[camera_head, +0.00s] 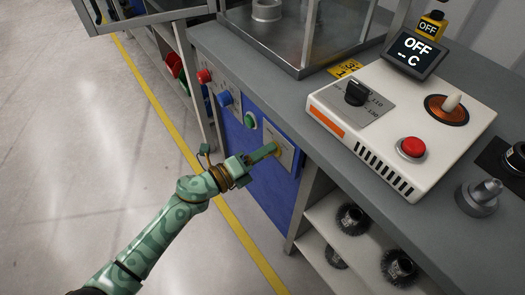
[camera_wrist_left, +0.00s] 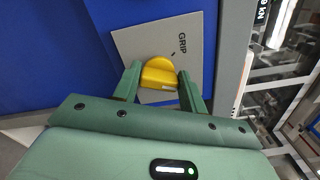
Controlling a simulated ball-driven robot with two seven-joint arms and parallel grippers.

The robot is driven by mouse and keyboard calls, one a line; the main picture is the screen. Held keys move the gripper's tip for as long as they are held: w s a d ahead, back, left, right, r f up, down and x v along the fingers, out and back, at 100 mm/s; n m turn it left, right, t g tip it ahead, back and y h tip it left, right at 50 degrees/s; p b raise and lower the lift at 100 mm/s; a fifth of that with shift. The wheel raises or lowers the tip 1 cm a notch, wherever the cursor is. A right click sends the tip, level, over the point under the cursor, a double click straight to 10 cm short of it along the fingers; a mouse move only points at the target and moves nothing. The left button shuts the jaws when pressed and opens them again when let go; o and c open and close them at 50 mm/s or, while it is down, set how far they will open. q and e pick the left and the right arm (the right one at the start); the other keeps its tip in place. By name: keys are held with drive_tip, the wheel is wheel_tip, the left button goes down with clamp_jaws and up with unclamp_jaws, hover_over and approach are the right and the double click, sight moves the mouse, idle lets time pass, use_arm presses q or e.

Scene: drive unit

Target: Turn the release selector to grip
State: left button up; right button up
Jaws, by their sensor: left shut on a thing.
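The release selector is a yellow knob (camera_wrist_left: 159,73) on a grey plate (camera_wrist_left: 132,42) marked GRIP, set in a blue panel, in the left wrist view. In the head view the plate (camera_head: 284,150) is on the front of the bench, and the knob is mostly hidden by my gripper. My left gripper (camera_head: 272,151) reaches the plate from the left. In the left wrist view its two green fingers (camera_wrist_left: 160,84) stand on either side of the knob and are shut on it. A small dark mark shows on the plate near the word GRIP. My right gripper is not in view.
Red (camera_head: 204,76), blue (camera_head: 225,98) and green (camera_head: 250,120) buttons sit along the same blue panel. A white control box (camera_head: 465,112) with a black dial, a lever and a red button stands on the grey bench.

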use_arm(q)
drive_tip(key=shift+f+n+p, duration=0.2)
drive_tip(key=shift+n+p, duration=1.05)
drive_tip(key=shift+n, duration=1.95)
drive_tip(key=shift+f+n+p, duration=0.15)
drive_tip(key=shift+n+p, duration=1.05)
drive_tip(key=shift+n, duration=2)
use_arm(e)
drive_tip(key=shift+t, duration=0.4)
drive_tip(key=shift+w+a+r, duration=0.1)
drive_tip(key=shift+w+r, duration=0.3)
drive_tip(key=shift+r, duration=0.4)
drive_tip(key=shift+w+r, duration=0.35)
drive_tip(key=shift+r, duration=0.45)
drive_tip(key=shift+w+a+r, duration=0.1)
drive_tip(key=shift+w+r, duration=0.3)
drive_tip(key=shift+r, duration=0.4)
use_arm(q)
drive_tip(key=o, duration=1)
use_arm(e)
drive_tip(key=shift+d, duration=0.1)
